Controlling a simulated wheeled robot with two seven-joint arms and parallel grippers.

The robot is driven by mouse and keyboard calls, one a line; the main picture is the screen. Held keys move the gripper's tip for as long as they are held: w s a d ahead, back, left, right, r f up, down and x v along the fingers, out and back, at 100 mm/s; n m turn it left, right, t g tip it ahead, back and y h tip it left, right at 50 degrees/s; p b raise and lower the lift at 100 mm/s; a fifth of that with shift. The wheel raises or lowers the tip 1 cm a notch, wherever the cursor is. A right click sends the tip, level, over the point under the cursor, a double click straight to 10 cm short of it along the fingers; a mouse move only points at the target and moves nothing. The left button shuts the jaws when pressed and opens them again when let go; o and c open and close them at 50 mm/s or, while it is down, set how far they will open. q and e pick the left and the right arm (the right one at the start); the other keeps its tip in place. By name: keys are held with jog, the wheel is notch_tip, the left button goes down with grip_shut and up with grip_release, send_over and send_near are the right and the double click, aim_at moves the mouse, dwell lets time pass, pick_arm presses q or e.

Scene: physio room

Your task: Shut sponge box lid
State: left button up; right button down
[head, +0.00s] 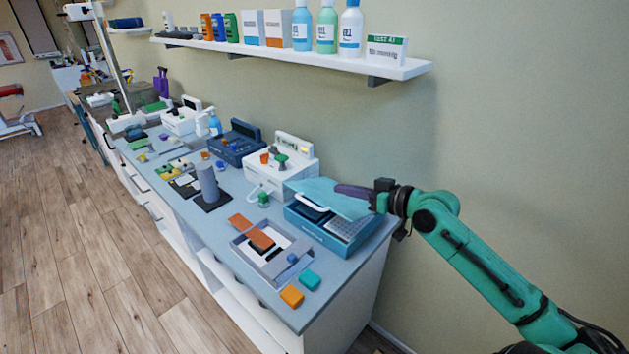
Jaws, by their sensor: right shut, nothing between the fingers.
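The sponge box (318,235) is a blue box near the counter's right end. Its light teal lid (318,191) is tilted, partly raised over the box, with a white handle (311,204) at its front left edge. Part of the box's inside shows below the lid, with a pale grid-like surface at the right. My right gripper (345,189) comes in from the right, shut and empty, with its dark fingers at the lid's upper side. I cannot tell whether they touch it. My left gripper is not in view.
A grey tray (243,249) with an orange piece stands left of the box; orange and teal blocks (291,296) lie near the front edge. A white device (292,160) stands behind left. A shelf (400,70) with bottles is on the wall above. The floor at left is clear.

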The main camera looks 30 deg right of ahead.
aim_at(313, 197)
jog(key=w+a+f+p, duration=0.1)
jog(key=w+f, duration=0.1)
jog(key=w+a+f+p, duration=0.1)
jog(key=w+f+p, duration=0.1)
jog(key=w, duration=0.1)
jog(key=w+a+f+p, duration=0.1)
jog(key=w+a+f, duration=0.1)
jog(key=w, duration=0.1)
jog(key=shift+w+a+f, duration=0.1)
jog(key=shift+w+f, duration=0.1)
jog(key=shift+f, duration=0.05)
